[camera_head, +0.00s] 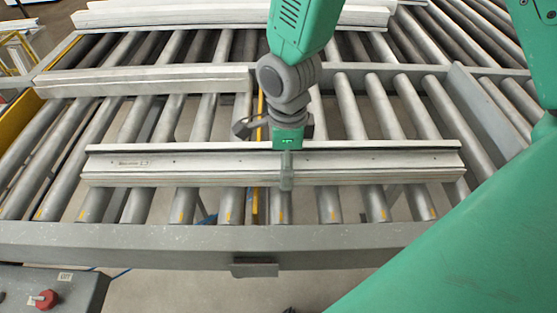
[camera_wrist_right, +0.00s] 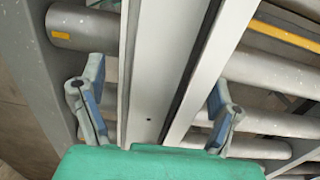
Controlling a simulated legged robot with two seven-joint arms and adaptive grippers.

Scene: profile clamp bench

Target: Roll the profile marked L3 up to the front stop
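A long pale grey profile (camera_head: 390,165) lies crosswise on the rollers, nearest the front rail. My left gripper is not in view. I cannot pick out the front stop for certain.
A second profile (camera_head: 150,82) lies further back at the left, and another (camera_head: 120,20) lies at the far edge. The grey front rail (camera_head: 160,237) carries a small block (camera_head: 255,268). A box with a red button (camera_head: 47,298) stands at the front left.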

